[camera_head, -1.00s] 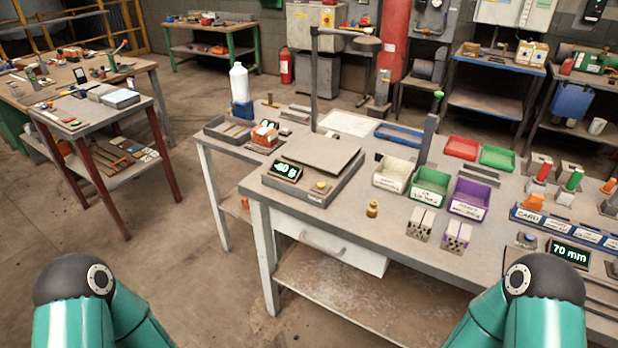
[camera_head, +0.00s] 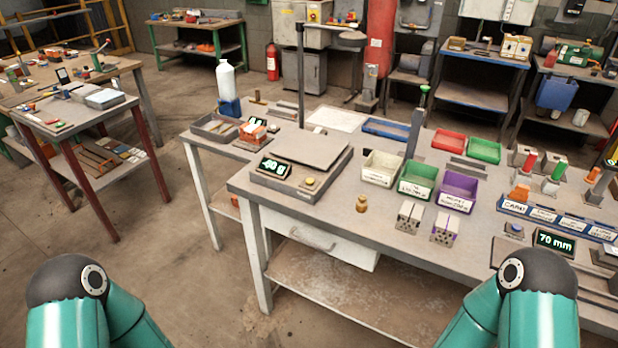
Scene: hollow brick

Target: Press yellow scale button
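The scale (camera_head: 325,150) stands on the workbench at its left front part, with a flat grey plate on top. Its display (camera_head: 275,168) is lit in green on the front left, too blurred to read surely. The yellow button (camera_head: 310,182) is a small round knob on the scale's front right corner, uncovered. A brass weight (camera_head: 361,203) stands upright on the bench, to the right of the button and apart from the scale. Only the upper links of my two teal arms show at the bottom left and bottom right. Neither gripper is in view.
White, green and purple bins (camera_head: 457,193) stand right of the scale, with hollow bricks (camera_head: 409,216) in front. An orange-and-white item (camera_head: 252,133) and a white bottle (camera_head: 227,82) are to the left. A dark post (camera_head: 413,135) rises behind the bins. The bench's front edge near the scale is clear.

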